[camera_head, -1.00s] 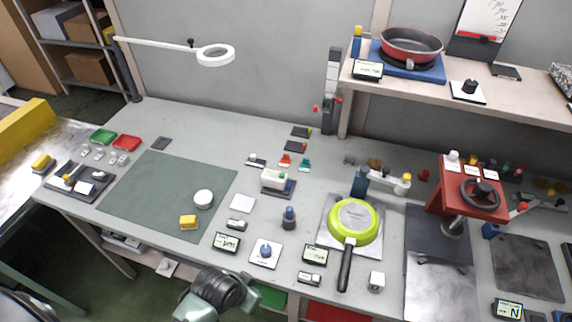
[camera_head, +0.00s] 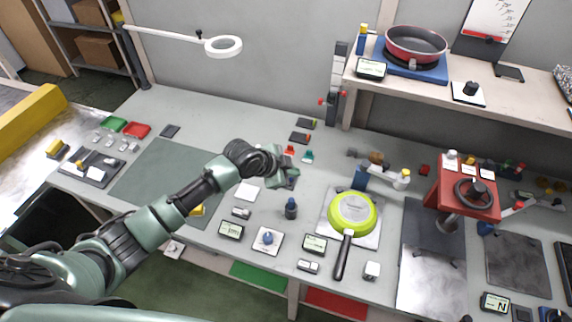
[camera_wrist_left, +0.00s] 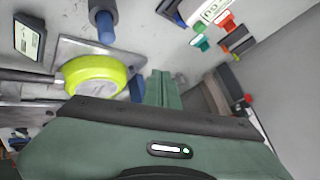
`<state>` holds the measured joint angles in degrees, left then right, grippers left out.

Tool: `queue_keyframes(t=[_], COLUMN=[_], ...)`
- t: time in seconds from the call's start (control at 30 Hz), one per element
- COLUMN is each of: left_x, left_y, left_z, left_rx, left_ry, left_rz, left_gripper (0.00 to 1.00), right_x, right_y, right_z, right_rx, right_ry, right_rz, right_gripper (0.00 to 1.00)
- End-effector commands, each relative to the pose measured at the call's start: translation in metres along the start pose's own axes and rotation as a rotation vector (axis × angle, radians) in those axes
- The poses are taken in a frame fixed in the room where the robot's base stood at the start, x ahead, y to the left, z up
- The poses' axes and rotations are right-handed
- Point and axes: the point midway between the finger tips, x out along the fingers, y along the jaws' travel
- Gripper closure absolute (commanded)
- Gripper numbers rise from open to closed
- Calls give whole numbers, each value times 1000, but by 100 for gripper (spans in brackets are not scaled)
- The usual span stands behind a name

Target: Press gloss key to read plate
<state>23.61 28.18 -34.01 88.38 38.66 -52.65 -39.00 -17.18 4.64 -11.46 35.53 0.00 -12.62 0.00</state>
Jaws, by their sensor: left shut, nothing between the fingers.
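My left gripper (camera_head: 285,176) reaches over the middle of the bench, with its green fingers shut and empty. It covers most of the small white-and-green meter on a dark base, whose edge (camera_head: 291,184) shows beside the fingers. In the left wrist view the fingers (camera_wrist_left: 165,88) point up the picture, and a white device with a small display (camera_wrist_left: 214,10) sits at the top edge. I cannot tell from these views whether the fingers touch it. A plain white square plate (camera_head: 247,192) lies to the left of the gripper. No key marking is readable. My right gripper is not in view.
A lime-green pan (camera_head: 352,213) rests on a metal plate right of the gripper. A blue-topped knob post (camera_head: 291,208) stands nearby. Red and green small pieces (camera_head: 308,155) lie just behind the gripper. A red press (camera_head: 466,188) stands at right. The green mat (camera_head: 150,170) lies under my arm.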

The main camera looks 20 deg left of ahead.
Motion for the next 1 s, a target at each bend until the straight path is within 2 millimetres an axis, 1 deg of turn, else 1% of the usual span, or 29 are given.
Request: queue_keyframes(t=[0.03, 0.1, 0.2, 0.33, 0.47, 0.77, 0.87, 1.0], left_x=[-2, -4, -7, -11, -12, -11, -9, -2], left_y=[-25, -50, -77, -96, -101, -101, -99, -96], left_z=[0, 0, 1, 1, 2, 2, 3, 8], left_rx=[28, 56, 83, 102, 107, 107, 106, 106], left_ry=[0, 7, 11, 14, 14, 15, 15, 14], left_rz=[-25, -50, -78, -101, -107, -106, -106, -106], left_gripper=[100, 100, 100, 100, 100, 100, 100, 100], right_x=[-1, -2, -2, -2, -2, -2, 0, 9], right_y=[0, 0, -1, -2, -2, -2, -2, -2], right_z=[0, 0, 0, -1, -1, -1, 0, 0], right_rx=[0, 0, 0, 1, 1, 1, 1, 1], right_ry=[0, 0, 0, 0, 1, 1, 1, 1], right_rz=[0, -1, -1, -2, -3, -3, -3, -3], right_gripper=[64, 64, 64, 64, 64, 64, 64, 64])
